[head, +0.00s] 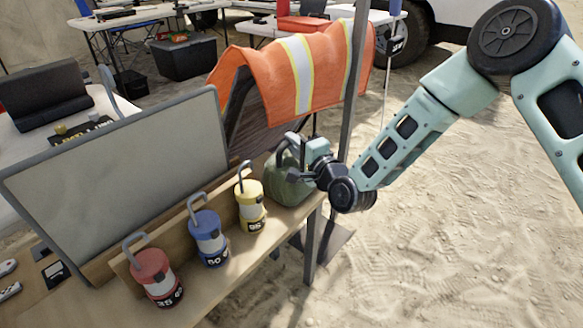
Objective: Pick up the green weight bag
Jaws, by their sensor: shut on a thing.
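The green weight bag (287,190) sits at the right end of the wooden table, beside the yellow weight. It has a rounded dark green body and a grey handle loop on top. My gripper (297,150) is at the top of the bag and shut on its handle. The fingertips are small and partly hidden against the handle. The bag appears upright; I cannot tell whether its base touches the table.
A yellow weight (249,207), a blue weight (209,240) and a red weight (155,277) stand in a row on the wooden table (222,290). A grey monitor (125,180) is behind them. An orange vest (285,82) hangs behind the bag, near a pole (352,80). Open sand lies right.

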